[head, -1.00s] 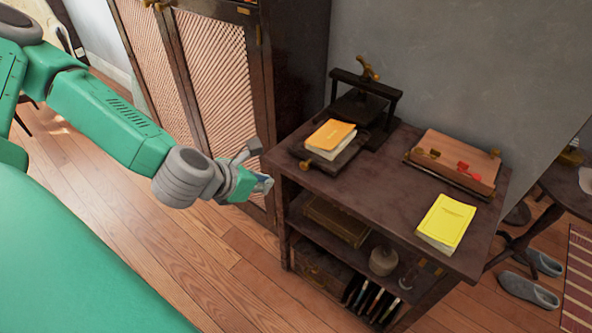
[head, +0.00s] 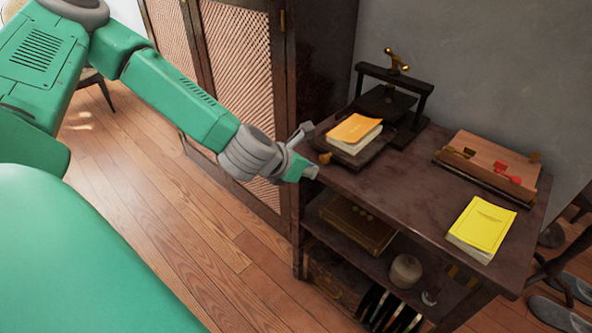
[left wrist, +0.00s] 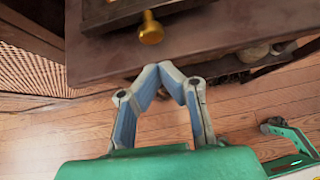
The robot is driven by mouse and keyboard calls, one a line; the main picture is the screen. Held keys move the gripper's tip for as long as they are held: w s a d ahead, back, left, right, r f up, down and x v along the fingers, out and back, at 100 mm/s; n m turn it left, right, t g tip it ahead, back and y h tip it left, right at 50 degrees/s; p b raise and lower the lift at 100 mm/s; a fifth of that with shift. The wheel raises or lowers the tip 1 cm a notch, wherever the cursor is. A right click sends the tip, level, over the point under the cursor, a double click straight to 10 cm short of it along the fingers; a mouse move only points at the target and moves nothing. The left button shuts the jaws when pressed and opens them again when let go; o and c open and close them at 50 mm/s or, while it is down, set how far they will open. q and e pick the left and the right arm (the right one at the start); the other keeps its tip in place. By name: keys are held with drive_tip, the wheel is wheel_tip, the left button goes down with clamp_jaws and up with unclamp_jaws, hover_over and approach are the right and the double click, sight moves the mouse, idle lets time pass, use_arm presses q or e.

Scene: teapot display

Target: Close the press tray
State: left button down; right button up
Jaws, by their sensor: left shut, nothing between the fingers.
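The dark book press (head: 420,95) stands at the back of the wooden table. Its tray (head: 378,148) is slid out toward the front left, with an orange-covered book (head: 356,129) lying on it. The tray's brass knob (head: 325,158) is at its front edge; the knob also shows in the left wrist view (left wrist: 151,28). My left gripper (head: 312,173) is at the table's left edge, just in front of the knob and apart from it. In the left wrist view its fingertips (left wrist: 177,77) meet, shut and empty, below the knob.
A yellow book (head: 482,226) lies at the table's front right, and a wooden board with brass and red clips (head: 490,162) behind it. The tabletop (head: 410,190) between is clear. A lattice-door cabinet (head: 240,70) stands left of the table.

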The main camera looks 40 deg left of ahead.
sight(351, 131)
use_arm(q)
drive_tip(key=shift+w+r, duration=0.1)
drive_tip(key=shift+w, duration=0.55)
drive_tip(key=shift+w+a, duration=0.15)
drive_tip(key=shift+w, duration=0.4)
use_arm(e)
drive_tip(key=shift+a+r, duration=0.1)
drive_tip(key=shift+a, duration=0.2)
use_arm(q)
drive_tip(key=shift+d, duration=0.2)
use_arm(e)
drive_tip(key=shift+d, duration=0.15)
use_arm(q)
drive_tip(key=shift+w, duration=0.65)
drive_tip(key=w, duration=0.4)
drive_tip(key=w+b, duration=0.1)
drive_tip(key=w, duration=0.3)
drive_tip(key=w+d, duration=0.1)
drive_tip(key=w, duration=0.4)
drive_tip(key=shift+b, duration=0.3)
drive_tip(key=shift+w, duration=0.35)
drive_tip(key=shift+w+r, duration=0.15)
drive_tip(key=shift+r, duration=0.05)
use_arm(e)
drive_tip(key=shift+w+f, duration=0.75)
drive_tip(key=shift+w, duration=0.1)
